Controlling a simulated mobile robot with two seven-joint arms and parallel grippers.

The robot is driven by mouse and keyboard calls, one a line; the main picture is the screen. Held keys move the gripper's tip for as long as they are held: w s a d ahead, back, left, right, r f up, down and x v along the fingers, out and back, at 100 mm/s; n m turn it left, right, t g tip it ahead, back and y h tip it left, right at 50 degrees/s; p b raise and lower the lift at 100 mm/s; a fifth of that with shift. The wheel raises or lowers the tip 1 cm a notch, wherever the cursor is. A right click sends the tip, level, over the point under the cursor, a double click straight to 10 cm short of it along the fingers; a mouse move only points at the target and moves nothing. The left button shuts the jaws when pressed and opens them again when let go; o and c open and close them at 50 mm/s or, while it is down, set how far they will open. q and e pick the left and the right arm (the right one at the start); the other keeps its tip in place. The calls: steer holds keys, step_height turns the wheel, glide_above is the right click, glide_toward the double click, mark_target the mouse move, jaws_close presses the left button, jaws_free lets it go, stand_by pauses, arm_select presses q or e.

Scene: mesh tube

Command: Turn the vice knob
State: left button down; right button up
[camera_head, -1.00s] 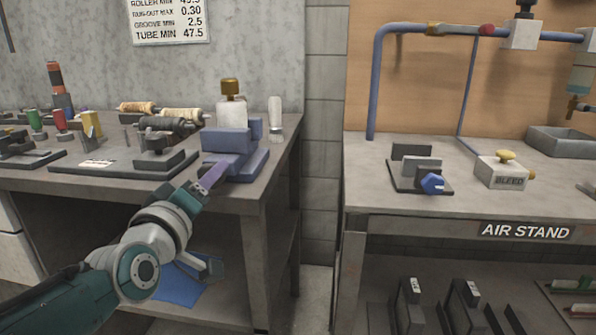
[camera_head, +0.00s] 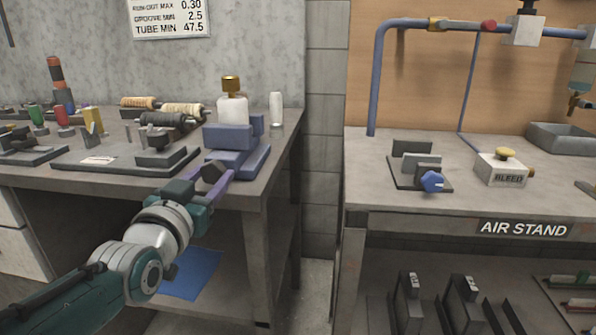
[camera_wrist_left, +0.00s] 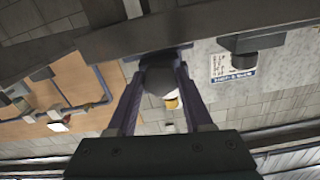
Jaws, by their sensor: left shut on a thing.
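The blue vice (camera_head: 232,138) stands on the front right corner of the left workbench. Its dark knob (camera_head: 213,172) sticks out at the front, over the bench edge. My left gripper (camera_head: 220,181) has its purple fingers on either side of the knob and is shut on it. In the left wrist view the rounded dark knob (camera_wrist_left: 158,80) sits between the two fingertips (camera_wrist_left: 160,76); part of it is hidden. My right gripper is not in view.
A white bottle with a brass cap (camera_head: 231,84) stands at the vice. A pale cylinder (camera_head: 275,108) is to its right. Dark fixtures (camera_head: 130,158) lie left. The air stand bench (camera_head: 370,190) is at the right, past a gap.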

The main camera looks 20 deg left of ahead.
arm_select(q)
steer(key=m, duration=0.4)
steer(key=shift+m, duration=0.3)
steer(key=m, duration=0.4)
steer(key=shift+r+b, duration=0.1)
steer(key=shift+b, duration=0.25)
steer(key=shift+c, duration=1.5)
jaws_free()
steer(key=shift+a, duration=0.1)
